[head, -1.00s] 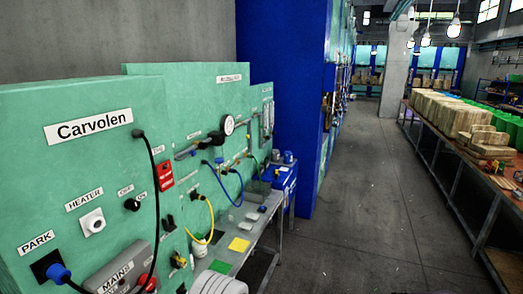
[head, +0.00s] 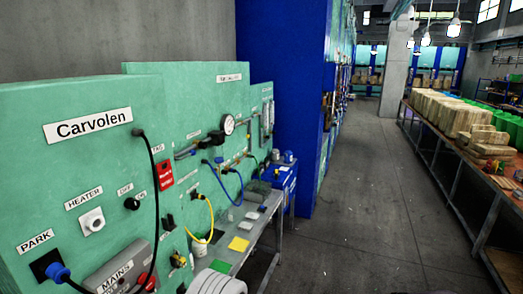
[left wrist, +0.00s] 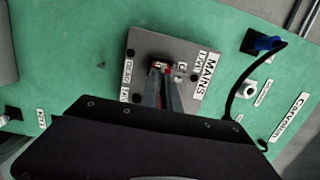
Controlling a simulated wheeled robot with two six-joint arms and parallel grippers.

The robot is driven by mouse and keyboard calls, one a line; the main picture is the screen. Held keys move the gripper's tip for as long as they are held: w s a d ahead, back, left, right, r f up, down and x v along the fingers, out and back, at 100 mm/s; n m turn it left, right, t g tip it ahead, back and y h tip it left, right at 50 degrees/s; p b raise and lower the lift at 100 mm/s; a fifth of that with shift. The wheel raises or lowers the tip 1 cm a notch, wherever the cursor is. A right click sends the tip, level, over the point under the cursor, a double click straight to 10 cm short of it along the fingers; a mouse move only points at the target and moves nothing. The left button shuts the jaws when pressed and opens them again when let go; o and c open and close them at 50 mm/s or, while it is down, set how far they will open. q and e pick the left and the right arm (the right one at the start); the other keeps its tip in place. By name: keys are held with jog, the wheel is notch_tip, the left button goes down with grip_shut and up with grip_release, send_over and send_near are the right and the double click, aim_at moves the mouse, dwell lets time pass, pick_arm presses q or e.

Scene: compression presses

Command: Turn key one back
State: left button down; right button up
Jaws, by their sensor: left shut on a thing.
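The grey MAINS box (left wrist: 192,72) is mounted on the green panel in the left wrist view. It also shows at the bottom left of the head view (head: 112,272), cut off by the frame edge, with a red knob (head: 147,284) on it. My left gripper (left wrist: 164,72) reaches the box in the left wrist view. Its fingers are shut on a small red part (left wrist: 160,64), which I take for key one. The fingers hide most of its shape, so its turn angle cannot be told. Neither gripper shows in the head view.
A blue plug (head: 56,273) with a black cable (head: 157,195) sits beside the MAINS box. The heater knob (head: 93,221) and a red tag (head: 166,175) are higher on the panel. A narrow grey bench (head: 250,228) runs along the panel.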

pick_arm(q)
jog(key=shift+b, duration=0.35)
dwell(1.0)
jog(key=c, duration=1.6)
grip_release()
jog(key=shift+o, duration=0.2)
jog(key=shift+a, duration=0.15)
jog(key=o, duration=0.6)
jog(key=shift+c, duration=0.2)
